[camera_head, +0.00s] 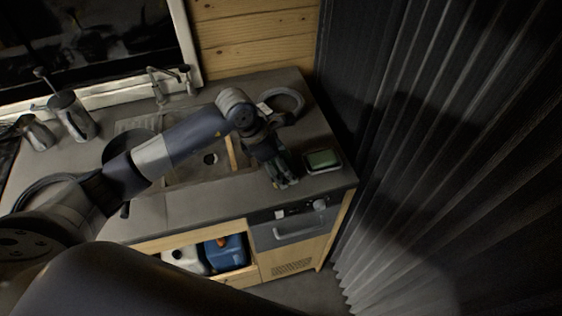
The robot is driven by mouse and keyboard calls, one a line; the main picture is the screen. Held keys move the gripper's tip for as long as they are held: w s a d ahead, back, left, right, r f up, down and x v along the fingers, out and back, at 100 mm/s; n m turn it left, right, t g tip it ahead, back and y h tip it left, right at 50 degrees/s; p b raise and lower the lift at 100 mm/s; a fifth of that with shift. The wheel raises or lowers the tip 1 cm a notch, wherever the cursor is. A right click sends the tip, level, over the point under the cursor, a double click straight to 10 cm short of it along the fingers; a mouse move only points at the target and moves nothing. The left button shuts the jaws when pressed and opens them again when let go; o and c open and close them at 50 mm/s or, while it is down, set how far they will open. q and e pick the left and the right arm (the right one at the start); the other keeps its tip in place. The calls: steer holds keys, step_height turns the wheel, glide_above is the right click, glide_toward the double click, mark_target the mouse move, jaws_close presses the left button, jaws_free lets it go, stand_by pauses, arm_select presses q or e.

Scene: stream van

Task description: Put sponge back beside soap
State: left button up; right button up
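A green block (322,158), which looks like the sponge, lies in a small pale-rimmed dish on the counter (180,207) near its right end. I cannot make out the soap for certain. A small white item (265,108) sits behind my arm's wrist and is too small to identify. My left gripper (287,180) points down over the counter, between the sink and the green block, just left of the dish. Its fingers are dark and close together, and I cannot tell whether they hold anything. My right gripper is not in view.
The sink (190,172) lies under my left arm, with a faucet (160,85) behind it. A grey ring-shaped item (287,98) lies at the back right. A metal jug (73,115) stands at the left. A dark curtain (440,150) hangs to the right.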

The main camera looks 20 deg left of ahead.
arm_select(q)
steer(key=shift+f, duration=0.15)
steer(key=o, duration=1.4)
steer(key=shift+r, duration=0.3)
steer(key=b+v, duration=0.4)
steer(key=v, duration=0.7)
steer(key=shift+r, duration=0.4)
steer(key=shift+s+a+f, duration=0.1)
steer(key=shift+s, duration=0.05)
